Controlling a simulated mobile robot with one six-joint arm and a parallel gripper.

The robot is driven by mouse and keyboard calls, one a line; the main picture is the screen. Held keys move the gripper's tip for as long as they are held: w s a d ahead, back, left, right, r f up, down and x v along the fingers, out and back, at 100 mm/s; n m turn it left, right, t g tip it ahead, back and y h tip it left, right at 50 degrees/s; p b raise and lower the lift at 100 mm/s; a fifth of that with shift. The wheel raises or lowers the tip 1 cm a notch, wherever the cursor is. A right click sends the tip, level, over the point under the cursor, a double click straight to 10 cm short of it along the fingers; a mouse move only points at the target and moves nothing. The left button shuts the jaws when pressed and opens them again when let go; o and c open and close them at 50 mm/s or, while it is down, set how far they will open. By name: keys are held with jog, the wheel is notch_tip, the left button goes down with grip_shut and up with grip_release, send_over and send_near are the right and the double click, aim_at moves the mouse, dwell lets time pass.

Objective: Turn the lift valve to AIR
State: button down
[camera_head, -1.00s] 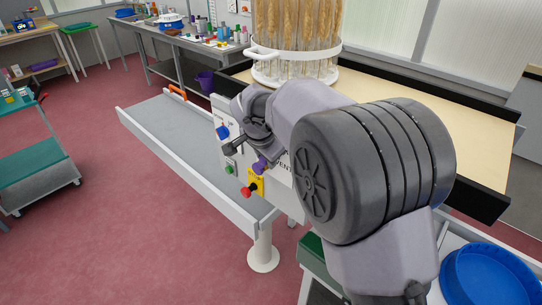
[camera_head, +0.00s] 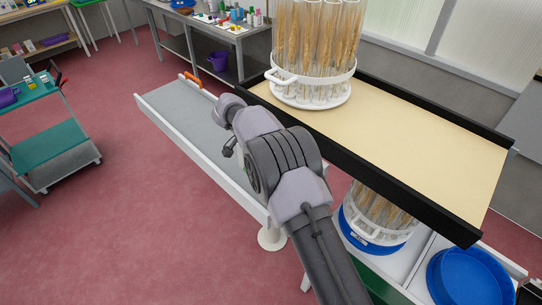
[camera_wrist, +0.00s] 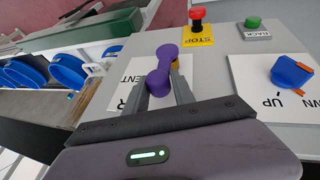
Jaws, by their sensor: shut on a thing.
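In the wrist view, the lift valve's purple handle (camera_wrist: 166,54), with rounded ends, stands on a light grey panel (camera_wrist: 225,62). My gripper (camera_wrist: 163,82) is shut on its near end. A white label (camera_wrist: 122,92) lies behind the handle, upside down, with "ENT" and an "R" readable; the rest is covered by the handle and fingers. I cannot tell exactly which mark the handle points to. In the head view, my arm hides the panel and valve.
The panel also carries a red STOP button (camera_wrist: 197,17), a green button (camera_wrist: 253,22) and a blue knob (camera_wrist: 290,72). The beige bench top (camera_head: 400,150) with a black edge lies right of my arm. A white rack of wheat ears (camera_head: 312,92) stands on it.

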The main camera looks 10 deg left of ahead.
jog(key=shift+s+d+f, duration=0.15)
jog(key=shift+f, duration=0.1)
jog(key=c, duration=1.1)
grip_release()
jog(key=shift+r, duration=0.1)
